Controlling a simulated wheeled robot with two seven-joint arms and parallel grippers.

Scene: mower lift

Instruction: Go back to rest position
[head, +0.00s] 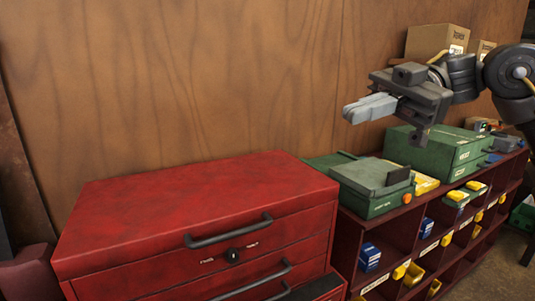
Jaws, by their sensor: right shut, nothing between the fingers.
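My right gripper (370,108) is at the upper right of the head view, its arm coming in from the right. Its grey fingers point left and are together with nothing between them. It hangs in the air above the green cases on the shelf, apart from them, in front of the wooden wall. My left gripper is not in the head view.
A red tool chest (200,207) with dark handles stands at the lower left. Right of it, a dark red shelf unit (400,232) carries a green case (372,182), a larger green case (438,150) and small bins. Cardboard boxes (437,41) sit behind my arm.

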